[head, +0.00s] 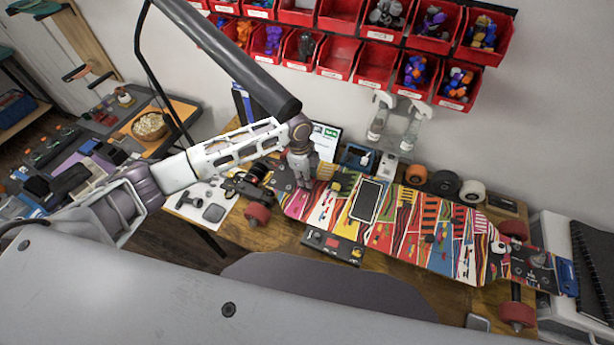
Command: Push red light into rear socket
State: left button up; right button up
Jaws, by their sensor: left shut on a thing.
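The skateboard (408,225) lies on the wooden workbench, its deck covered in a bright patchwork pattern. My left gripper (303,181) points down over the left end of the deck, close to its surface. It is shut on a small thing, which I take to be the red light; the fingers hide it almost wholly. The rear socket cannot be made out; the gripper covers that part of the board. I cannot tell whether the light touches the socket. My right gripper is not in view.
A dark phone-like device (367,201) lies on the deck. A black tool tray (333,245) lies along the board's front edge. Red parts bins (376,64) hang on the wall above.

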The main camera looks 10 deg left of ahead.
pick_arm(q)
jog(key=o, duration=1.1)
jog(key=o, duration=0.3)
jog(key=shift+r, duration=1.6)
dwell(0.7)
jog(key=shift+r, duration=2.9)
jog(key=shift+f, duration=0.1)
